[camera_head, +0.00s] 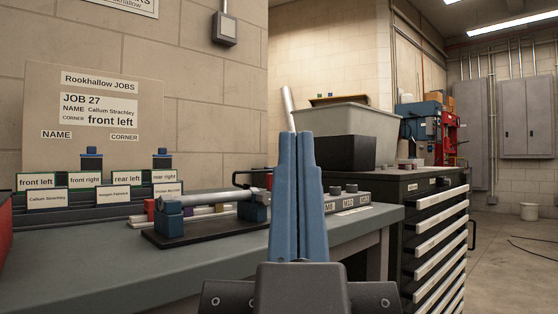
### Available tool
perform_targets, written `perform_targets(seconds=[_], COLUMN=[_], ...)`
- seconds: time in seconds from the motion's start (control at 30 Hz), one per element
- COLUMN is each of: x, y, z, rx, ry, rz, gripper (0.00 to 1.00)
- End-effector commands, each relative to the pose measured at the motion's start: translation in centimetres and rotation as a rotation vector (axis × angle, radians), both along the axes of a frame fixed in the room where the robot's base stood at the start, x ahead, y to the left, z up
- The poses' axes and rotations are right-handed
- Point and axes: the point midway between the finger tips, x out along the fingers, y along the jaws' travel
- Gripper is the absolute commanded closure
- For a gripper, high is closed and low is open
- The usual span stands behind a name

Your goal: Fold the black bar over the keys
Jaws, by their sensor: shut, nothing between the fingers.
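My gripper (297,138) has blue fingers pointing up at the middle of the camera_head view, shut and empty. A thin black bar (250,172) stands raised at the right part of the workbench, just left of my fingers. It bends down at its left end, and its right part runs behind a finger. I cannot clearly make out any keys. Small coloured pieces (150,208) and pale rods (205,212) lie behind a silver tube (212,196) held on blue blocks. My fingers hide the bench behind them.
The grey workbench (130,270) fills the lower left. A grey box with several knobs (350,200) sits right of my fingers. A black drawer cabinet (420,182) carries a grey bin (370,122) and a black box (345,151). Labelled cards (85,180) stand at left.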

Motion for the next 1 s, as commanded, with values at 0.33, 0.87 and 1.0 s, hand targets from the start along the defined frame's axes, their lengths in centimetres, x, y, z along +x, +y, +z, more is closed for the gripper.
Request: perform_targets(seconds=[0.33, 0.87, 1.0], x=[0.0, 0.0, 0.0], y=[0.0, 0.0, 0.0], z=[13.2, 16.1, 16.1], rx=[0.000, 0.000, 0.000], ry=[-0.001, 0.000, 0.000], rz=[0.000, 0.000, 0.000], gripper=[1.00, 1.00, 1.00])
